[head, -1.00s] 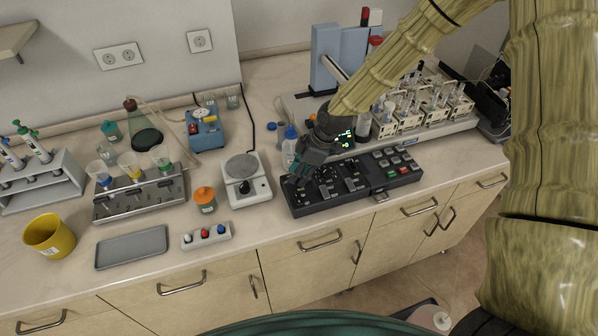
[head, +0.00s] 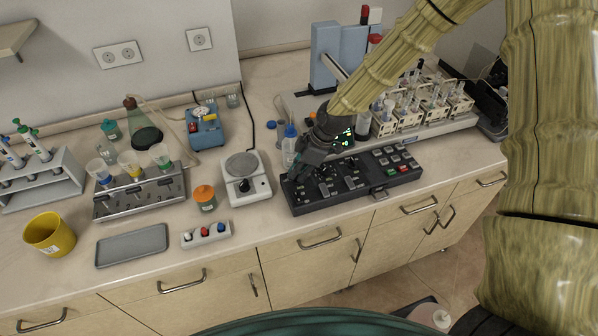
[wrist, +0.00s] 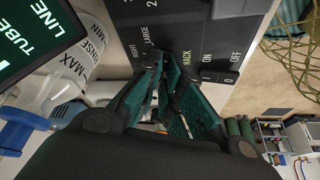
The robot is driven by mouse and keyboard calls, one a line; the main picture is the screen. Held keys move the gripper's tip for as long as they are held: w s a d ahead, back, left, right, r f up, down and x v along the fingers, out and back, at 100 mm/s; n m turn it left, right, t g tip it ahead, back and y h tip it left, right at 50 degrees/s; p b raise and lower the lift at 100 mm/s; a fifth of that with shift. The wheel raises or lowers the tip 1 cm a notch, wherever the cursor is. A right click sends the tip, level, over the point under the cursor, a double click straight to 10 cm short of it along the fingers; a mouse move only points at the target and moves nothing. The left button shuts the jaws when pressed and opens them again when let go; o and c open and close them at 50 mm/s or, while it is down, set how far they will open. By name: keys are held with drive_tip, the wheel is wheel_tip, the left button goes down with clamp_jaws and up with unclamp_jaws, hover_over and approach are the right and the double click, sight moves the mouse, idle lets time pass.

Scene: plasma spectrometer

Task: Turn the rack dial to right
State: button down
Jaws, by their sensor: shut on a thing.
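A black control panel (head: 412,172) with knobs and coloured buttons lies on the bench. My gripper (head: 302,174) reaches down onto its left end. In the wrist view the panel (wrist: 225,22) shows printed labels, including "RACK", "LARGE", "ON" and "OFF". My gripper's green-padded fingers (wrist: 170,92) are closed together right beside the "RACK" label. They are shut on the rack dial, which is mostly hidden between and behind them, so I cannot read where its pointer stands.
A bottle with a blue cap (head: 289,146) stands just left of my gripper. A lit display unit (head: 345,138) and sample racks (head: 410,118) stand behind the panel. A white scale (head: 246,182) is to the left.

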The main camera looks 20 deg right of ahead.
drive_tip(key=shift+s+f, duration=0.1)
drive_tip(key=shift+f, duration=0.05)
drive_tip(key=m+t+h+b, duration=0.1)
drive_tip(key=m+b, duration=0.1)
drive_tip(key=m, duration=0.2)
drive_tip(key=shift+s+a+f+m, duration=0.1)
drive_tip(key=shift+m, duration=0.3)
drive_tip(key=m+h, duration=0.1)
drive_tip(key=m, duration=0.1)
drive_tip(key=m+t+h+b, duration=0.1)
drive_tip(key=m, duration=0.2)
drive_tip(key=shift+a, duration=0.1)
drive_tip(key=m, duration=0.2)
drive_tip(key=m+h, duration=0.1)
drive_tip(key=m, duration=0.1)
drive_tip(key=shift+m+t+h, duration=0.3)
drive_tip(key=shift+m, duration=0.1)
drive_tip(key=shift+a+m+h, duration=0.1)
drive_tip(key=shift+m+h, duration=0.4)
drive_tip(key=shift+m, duration=0.9)
drive_tip(key=c, duration=1.7)
unclamp_jaws()
drive_tip(key=shift+o, duration=0.5)
